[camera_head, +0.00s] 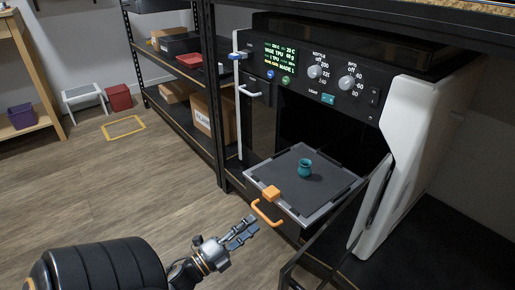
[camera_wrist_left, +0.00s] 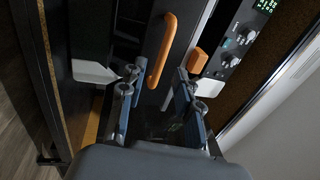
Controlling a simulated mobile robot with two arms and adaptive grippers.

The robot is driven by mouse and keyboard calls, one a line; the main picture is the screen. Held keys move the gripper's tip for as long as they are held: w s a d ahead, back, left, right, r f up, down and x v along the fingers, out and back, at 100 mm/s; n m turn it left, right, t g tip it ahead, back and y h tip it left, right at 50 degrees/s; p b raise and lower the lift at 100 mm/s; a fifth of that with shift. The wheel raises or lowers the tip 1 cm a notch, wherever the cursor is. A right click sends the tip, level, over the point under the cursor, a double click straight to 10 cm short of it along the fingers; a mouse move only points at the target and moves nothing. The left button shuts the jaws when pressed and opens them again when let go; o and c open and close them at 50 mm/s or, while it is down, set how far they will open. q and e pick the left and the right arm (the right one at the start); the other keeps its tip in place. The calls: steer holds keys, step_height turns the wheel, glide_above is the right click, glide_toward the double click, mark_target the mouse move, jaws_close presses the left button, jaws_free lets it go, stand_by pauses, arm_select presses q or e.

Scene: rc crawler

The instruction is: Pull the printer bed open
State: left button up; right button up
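The printer bed (camera_head: 335,186) is a dark plate with a grey rim, sticking out from the front of the printer (camera_head: 330,62). A small teal pot (camera_head: 305,168) stands on it. An orange handle (camera_head: 268,213) is at the bed's front edge, with an orange block (camera_head: 271,193) above it. My left gripper (camera_head: 246,232) is just in front and left of the handle. In the left wrist view, the gripper (camera_wrist_left: 160,92) is open, and the orange handle (camera_wrist_left: 163,50) shows between and beyond its fingers. I cannot tell whether they touch it. My right gripper is not in view.
A black shelf post (camera_head: 213,90) is behind and left. A shelf with boxes (camera_head: 201,112) stands farther back. The wooden floor (camera_head: 130,190) on the left is mostly clear.

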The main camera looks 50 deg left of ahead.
arm_select(q)
steer(key=s+f, duration=0.1)
steer(key=s, duration=0.7)
steer(key=shift+a+f, duration=0.25)
steer(key=shift+a, duration=0.05)
